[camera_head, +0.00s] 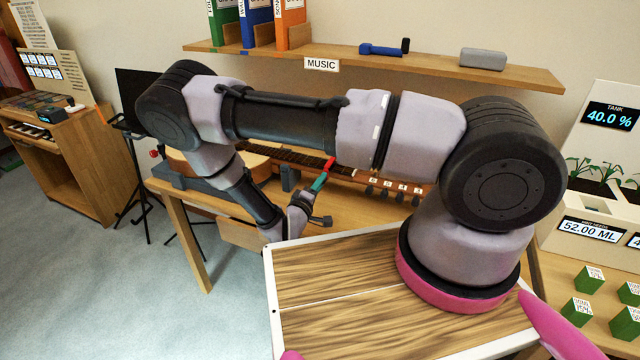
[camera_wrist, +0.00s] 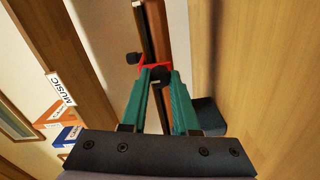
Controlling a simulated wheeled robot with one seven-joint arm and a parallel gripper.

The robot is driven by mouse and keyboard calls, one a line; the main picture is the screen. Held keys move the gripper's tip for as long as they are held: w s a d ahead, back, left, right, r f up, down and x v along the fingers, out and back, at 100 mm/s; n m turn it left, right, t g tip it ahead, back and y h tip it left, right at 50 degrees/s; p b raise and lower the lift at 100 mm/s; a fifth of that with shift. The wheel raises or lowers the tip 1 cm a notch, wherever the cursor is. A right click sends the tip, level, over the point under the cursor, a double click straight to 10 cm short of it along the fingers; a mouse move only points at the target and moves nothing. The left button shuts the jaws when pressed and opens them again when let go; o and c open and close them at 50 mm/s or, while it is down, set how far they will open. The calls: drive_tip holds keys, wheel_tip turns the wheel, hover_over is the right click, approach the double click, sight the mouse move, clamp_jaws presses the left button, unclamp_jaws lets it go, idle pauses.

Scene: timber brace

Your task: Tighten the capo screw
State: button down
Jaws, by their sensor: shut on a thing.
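The red capo (camera_head: 329,163) sits across the neck of the guitar (camera_head: 284,153), which lies on the wooden table. In the wrist view the capo (camera_wrist: 148,67) shows as a red bracket on the neck, with its dark round screw knob (camera_wrist: 160,75) facing me. My gripper (camera_head: 324,172) has teal fingers and reaches the capo from the near side. In the wrist view my gripper (camera_wrist: 159,80) is shut on the screw knob, with one fingertip on each side. The screw's shaft is hidden, and the knob is not clear in the head view.
A dark support block (camera_wrist: 206,115) stands right of the fingers in the wrist view. Several dark pegs with small labels (camera_head: 388,187) line the neck. A shelf (camera_head: 480,72) marked MUSIC runs above the table. A planter with a tank display (camera_head: 612,116) stands at the right.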

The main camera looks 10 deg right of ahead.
idle(0.4)
drive_tip(key=c, duration=0.7)
unclamp_jaws()
drive_tip(key=shift+o, duration=0.2)
drive_tip(key=v, duration=1.1)
drive_tip(key=shift+w, duration=0.1)
